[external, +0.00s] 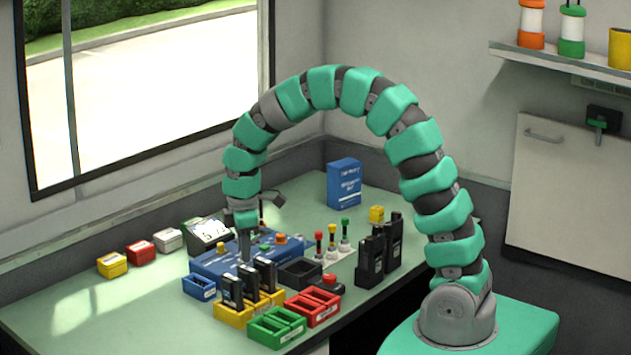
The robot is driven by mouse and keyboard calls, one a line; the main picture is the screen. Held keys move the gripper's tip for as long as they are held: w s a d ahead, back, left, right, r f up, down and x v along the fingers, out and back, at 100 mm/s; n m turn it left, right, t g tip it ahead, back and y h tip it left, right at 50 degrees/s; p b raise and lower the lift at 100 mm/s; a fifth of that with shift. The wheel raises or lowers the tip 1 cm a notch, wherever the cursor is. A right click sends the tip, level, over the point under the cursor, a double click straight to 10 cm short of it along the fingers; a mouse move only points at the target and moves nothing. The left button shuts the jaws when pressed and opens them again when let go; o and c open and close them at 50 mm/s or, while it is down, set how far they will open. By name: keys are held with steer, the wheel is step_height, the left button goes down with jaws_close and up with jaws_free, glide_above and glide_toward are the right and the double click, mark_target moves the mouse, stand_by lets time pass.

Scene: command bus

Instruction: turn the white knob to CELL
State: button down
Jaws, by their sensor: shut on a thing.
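A blue console (208,263) lies on the table below my arm. It carries a yellow knob (221,247), a green one (266,247) and an orange one (281,239). My gripper (246,258) points straight down at the console's middle, between the yellow and green knobs, and is shut on what appears to be the white knob. My fingers hide that knob, so its pointer cannot be seen. The CELL mark is too small to read from here.
Black radios (265,273) stand in a yellow tray (233,314) close in front of my gripper. Green (277,328) and red (313,307) trays sit nearer. A tilted display (207,230) stands behind left. Taller radios (371,257) and a blue box (344,183) stand right.

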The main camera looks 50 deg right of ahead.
steer(key=m+p, duration=0.1)
steer(key=m, duration=0.4)
steer(key=m+p, duration=0.1)
steer(key=m, duration=0.4)
steer(key=shift+m, duration=0.3)
stand_by(0.4)
steer(key=c, duration=1.3)
jaws_free()
steer(key=r, duration=0.7)
steer(key=r+p, duration=0.1)
steer(key=r, duration=0.5)
steer(key=shift+w+a+r, duration=0.1)
steer(key=shift+a+r, duration=0.1)
steer(key=shift+r, duration=0.15)
steer(key=shift+r, duration=0.1)
